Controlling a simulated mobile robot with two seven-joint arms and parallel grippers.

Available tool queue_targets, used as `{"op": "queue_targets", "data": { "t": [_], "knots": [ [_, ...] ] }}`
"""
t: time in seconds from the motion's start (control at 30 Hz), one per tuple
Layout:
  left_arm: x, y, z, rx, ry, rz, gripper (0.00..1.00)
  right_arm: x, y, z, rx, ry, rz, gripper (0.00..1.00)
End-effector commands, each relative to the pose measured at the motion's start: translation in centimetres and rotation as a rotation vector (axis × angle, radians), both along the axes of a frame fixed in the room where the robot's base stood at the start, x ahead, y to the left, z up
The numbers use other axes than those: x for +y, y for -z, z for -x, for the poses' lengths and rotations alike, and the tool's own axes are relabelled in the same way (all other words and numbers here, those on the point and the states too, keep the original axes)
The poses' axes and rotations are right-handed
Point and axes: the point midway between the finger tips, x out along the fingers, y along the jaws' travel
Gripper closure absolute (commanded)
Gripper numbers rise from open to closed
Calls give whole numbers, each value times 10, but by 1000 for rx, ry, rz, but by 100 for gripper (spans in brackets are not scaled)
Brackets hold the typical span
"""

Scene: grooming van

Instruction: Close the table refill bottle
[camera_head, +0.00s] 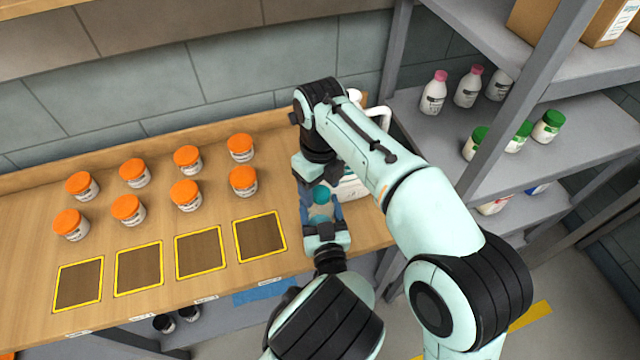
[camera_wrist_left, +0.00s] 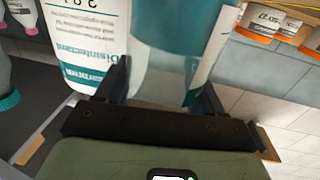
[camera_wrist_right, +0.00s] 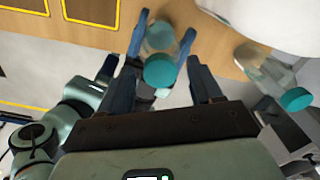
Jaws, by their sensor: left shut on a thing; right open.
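My left gripper (camera_head: 321,212) is shut on a clear bottle (camera_wrist_right: 158,38) and holds it over the front part of the wooden table. A teal cap (camera_wrist_right: 160,70) shows at the bottle's top; I cannot tell how tightly it sits. In the left wrist view the bottle (camera_wrist_left: 175,35) looks teal and see-through, with its cap end out of sight. My right gripper (camera_wrist_right: 155,85) is open, its fingers apart on either side of the cap without visible contact. In the head view the right gripper (camera_head: 310,172) hangs just behind the bottle's teal cap (camera_head: 321,195), fingers partly hidden.
A large white disinfectant container (camera_wrist_left: 85,45) stands close to the held bottle. Another teal-capped bottle (camera_wrist_right: 272,78) is near it. Several orange-lidded jars (camera_head: 130,210) stand left, behind yellow-framed squares (camera_head: 260,236). A grey shelf rack (camera_head: 500,150) with bottles is at right.

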Motion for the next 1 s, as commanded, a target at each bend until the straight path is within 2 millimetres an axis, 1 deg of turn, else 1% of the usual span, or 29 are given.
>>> {"op": "queue_targets", "data": {
  "t": [0.2,0.3,0.4,0.6,0.63,0.73,0.87,0.97,1.0],
  "knots": [
    [0,0,0,1,0,-1,100,1,-29,-1,-4,0,-2,36],
    [0,0,0,1,0,-1,100,0,-38,0,-2,-1,-1,36],
    [0,0,0,1,0,-1,100,0,-42,0,-1,-1,-1,36],
    [0,0,0,1,0,0,100,0,-42,0,-1,-1,-1,36],
    [0,0,0,1,0,0,100,0,-42,0,-1,-1,-1,40],
    [0,0,0,1,0,0,100,0,-42,0,0,-22,0,40],
    [0,0,0,1,0,0,100,1,-42,0,2,-150,-1,40],
    [0,0,0,1,0,0,100,1,-42,1,4,-334,1,40],
    [0,0,0,1,0,0,100,1,-43,1,5,-423,1,40]
  ]
}}
